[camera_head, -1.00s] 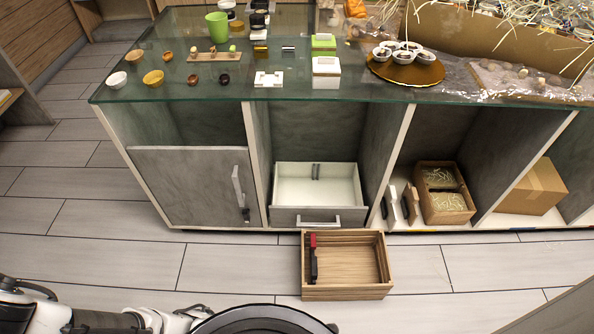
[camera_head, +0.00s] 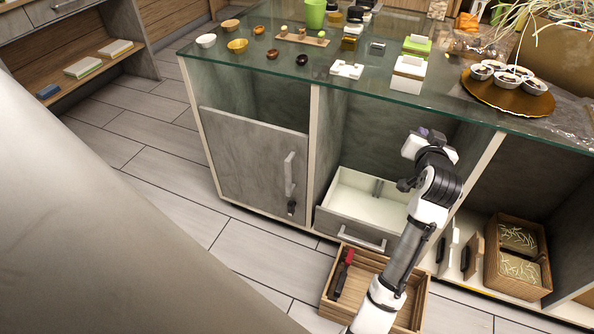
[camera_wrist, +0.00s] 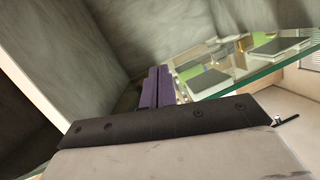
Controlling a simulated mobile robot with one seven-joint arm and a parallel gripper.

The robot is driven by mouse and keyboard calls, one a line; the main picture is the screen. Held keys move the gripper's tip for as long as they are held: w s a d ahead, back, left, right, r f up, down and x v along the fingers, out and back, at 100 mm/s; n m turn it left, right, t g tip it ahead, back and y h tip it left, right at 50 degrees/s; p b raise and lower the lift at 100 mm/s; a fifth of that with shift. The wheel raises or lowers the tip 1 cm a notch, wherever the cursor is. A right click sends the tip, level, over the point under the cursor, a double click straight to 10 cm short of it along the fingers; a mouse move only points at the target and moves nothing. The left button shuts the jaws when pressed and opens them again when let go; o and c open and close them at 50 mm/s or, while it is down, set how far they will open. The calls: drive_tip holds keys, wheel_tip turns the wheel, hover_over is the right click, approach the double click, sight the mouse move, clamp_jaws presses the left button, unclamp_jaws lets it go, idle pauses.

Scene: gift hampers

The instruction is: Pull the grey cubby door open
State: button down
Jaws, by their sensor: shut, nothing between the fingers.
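The grey cubby door (camera_head: 250,160) is at the left end of the glass-topped counter in the head view. It covers the lower part of its cubby and looks closed. My gripper (camera_head: 430,133) is raised in front of the cubby to the right of the door, well apart from the handle. In the wrist view its purple fingers (camera_wrist: 155,88) are together and empty. The door cannot be made out in the wrist view.
An open white drawer (camera_head: 362,200) stands right of the door. A wooden crate (camera_head: 338,312) with a red-handled tool (camera_head: 343,272) sits on the floor before it. Cups and small items stand on the glass top (camera_head: 330,80). Floor left of the door is clear.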

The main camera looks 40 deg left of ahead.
drive_tip(key=a+f+g+y, duration=0.5)
drive_tip(key=a+f+g, duration=0.1)
drive_tip(key=a+f, duration=0.6)
drive_tip(key=m+g+y, duration=0.3)
drive_tip(key=g+y, duration=0.3)
drive_tip(key=y, duration=0.1)
approach(296, 168)
wheel_tip(296, 168, up, 4)
drive_tip(key=s+d, duration=0.1)
drive_tip(key=s, duration=0.1)
drive_tip(key=a+b, duration=0.1)
drive_tip(key=a, duration=0.2)
drive_tip(key=a+b, duration=0.1)
drive_tip(key=a, duration=0.4)
drive_tip(key=shift+w+a+b, duration=0.3)
drive_tip(key=shift+a+b, duration=0.1)
